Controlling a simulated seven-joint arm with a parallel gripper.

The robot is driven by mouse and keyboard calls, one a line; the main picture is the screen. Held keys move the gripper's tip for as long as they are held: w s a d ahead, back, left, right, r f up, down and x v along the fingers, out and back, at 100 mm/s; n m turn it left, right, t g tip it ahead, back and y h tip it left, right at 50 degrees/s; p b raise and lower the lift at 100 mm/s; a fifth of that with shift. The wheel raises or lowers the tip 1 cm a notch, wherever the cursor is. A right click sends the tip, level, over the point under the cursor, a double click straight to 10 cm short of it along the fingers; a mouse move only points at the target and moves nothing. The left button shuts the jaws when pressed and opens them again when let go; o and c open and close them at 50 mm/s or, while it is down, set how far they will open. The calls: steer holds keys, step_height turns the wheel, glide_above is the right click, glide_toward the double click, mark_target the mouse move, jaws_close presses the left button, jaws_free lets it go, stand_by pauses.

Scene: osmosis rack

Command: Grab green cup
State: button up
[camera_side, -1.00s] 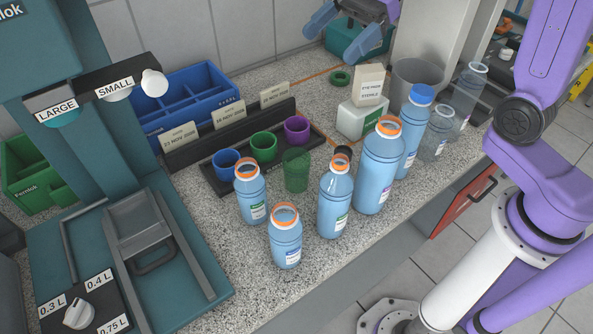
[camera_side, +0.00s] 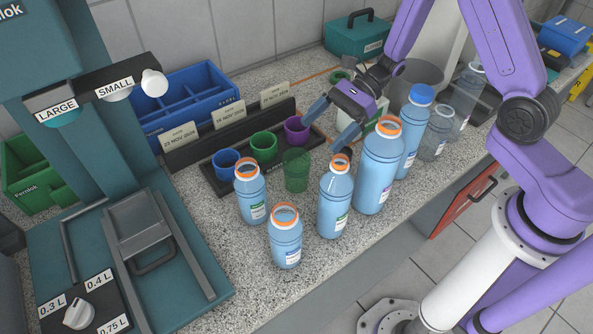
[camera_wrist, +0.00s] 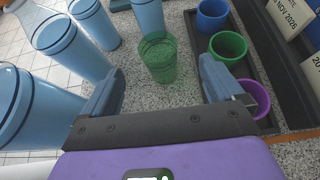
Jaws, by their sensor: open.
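A translucent green cup (camera_side: 297,170) stands upright on the speckled counter, in front of the dark tray. It also shows in the wrist view (camera_wrist: 158,57), ahead of my fingers and roughly between them. A solid green cup (camera_side: 263,147) sits in the tray between a blue cup (camera_side: 226,164) and a purple cup (camera_side: 296,130); it also shows in the wrist view (camera_wrist: 228,46). My gripper (camera_side: 328,131) is open and empty, above the counter and to the right of the translucent cup, apart from it.
Blue bottles with orange neck rings stand close by: one (camera_side: 250,196) left of the translucent cup, one (camera_side: 334,205) right, one (camera_side: 286,242) in front. Taller bottles (camera_side: 377,170) crowd the right. The dark tray (camera_side: 213,182) and date-card rack (camera_side: 228,128) lie behind.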

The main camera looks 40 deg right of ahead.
mark_target(287, 168)
steer(key=shift+s+x, duration=0.2)
steer(key=shift+x, duration=3.65)
steer(key=c, duration=1.4)
